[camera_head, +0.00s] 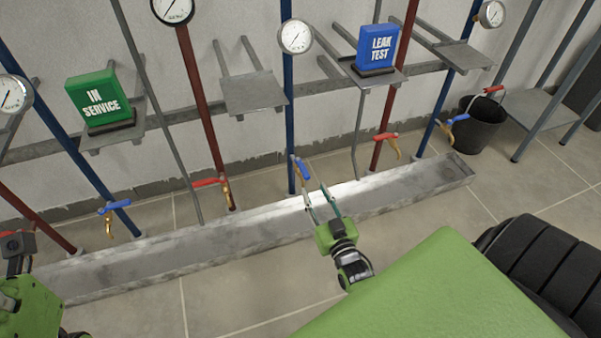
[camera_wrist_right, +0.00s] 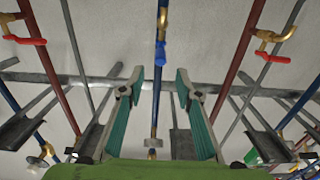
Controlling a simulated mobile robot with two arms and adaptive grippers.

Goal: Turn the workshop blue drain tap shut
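A blue-handled brass tap (camera_head: 302,168) is on the middle blue pipe, above the trough. Its handle runs roughly along the pipe. No label names it as the workshop tap. My right gripper (camera_head: 317,193) is open just below and in front of this tap, with nothing visible between its fingers. In the right wrist view the blue handle (camera_wrist_right: 160,52) appears beyond and between the two spread fingertips (camera_wrist_right: 158,82), apart from both. My left gripper is only partly in view at the left edge (camera_head: 17,245); its opening is unclear. Other blue taps are at left (camera_head: 115,206) and right (camera_head: 457,119).
Red-handled taps (camera_head: 208,182) (camera_head: 385,136) flank the middle pipe. A metal trough (camera_head: 250,221) runs below. A green IN SERVICE sign (camera_head: 99,97) and blue LEAK TEST sign (camera_head: 377,48) stand on shelves. A black bucket (camera_head: 480,125) stands at right. Floor in front is clear.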

